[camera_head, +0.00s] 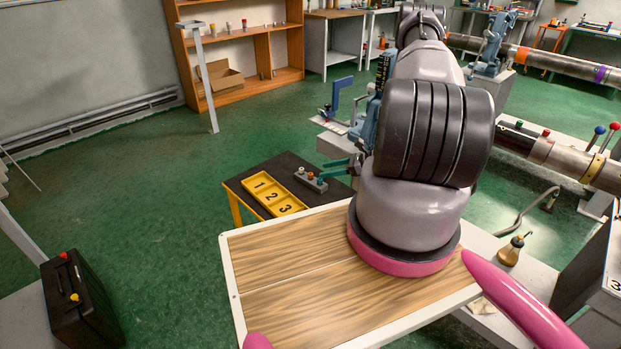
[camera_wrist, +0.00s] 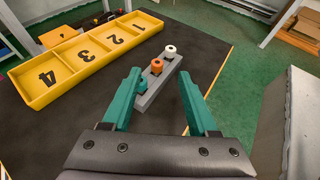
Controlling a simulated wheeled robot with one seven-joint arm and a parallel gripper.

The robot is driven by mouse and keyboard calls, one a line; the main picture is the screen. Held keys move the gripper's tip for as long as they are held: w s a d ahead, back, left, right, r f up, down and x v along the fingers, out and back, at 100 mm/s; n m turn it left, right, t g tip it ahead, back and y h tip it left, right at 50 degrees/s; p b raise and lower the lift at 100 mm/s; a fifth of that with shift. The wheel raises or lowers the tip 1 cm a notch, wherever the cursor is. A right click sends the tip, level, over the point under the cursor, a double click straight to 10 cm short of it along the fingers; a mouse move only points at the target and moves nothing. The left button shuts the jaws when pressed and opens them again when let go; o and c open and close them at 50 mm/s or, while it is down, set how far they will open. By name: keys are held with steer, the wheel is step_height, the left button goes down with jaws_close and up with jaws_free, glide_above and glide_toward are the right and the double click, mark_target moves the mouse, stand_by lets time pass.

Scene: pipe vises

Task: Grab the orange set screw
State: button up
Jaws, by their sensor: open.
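The orange set screw (camera_wrist: 157,65) stands upright in the middle of a small grey holder (camera_wrist: 149,98) on a dark table. A white set screw (camera_wrist: 169,49) stands behind it, and a teal one (camera_wrist: 142,84) stands nearer my wrist. My gripper (camera_wrist: 159,75) is open, with its two teal fingers apart on either side of the holder. In the wrist view the orange screw shows between the fingertips; I cannot tell how far above it they are. In the head view the holder (camera_head: 311,182) and orange screw (camera_head: 310,175) show left of my gripper's teal fingers (camera_head: 338,167).
A yellow tray (camera_wrist: 84,50) with numbered compartments lies left of the holder on the dark table (camera_wrist: 215,55). In the head view, a blue vise (camera_head: 345,105) stands behind, and a wooden shelf (camera_head: 235,95) stands farther back. Open green floor lies left.

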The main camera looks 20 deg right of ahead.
mark_target(311, 174)
steer(key=x, duration=0.5)
steer(key=shift+s+a, duration=0.1)
steer(key=shift+s, duration=0.1)
jaws_close()
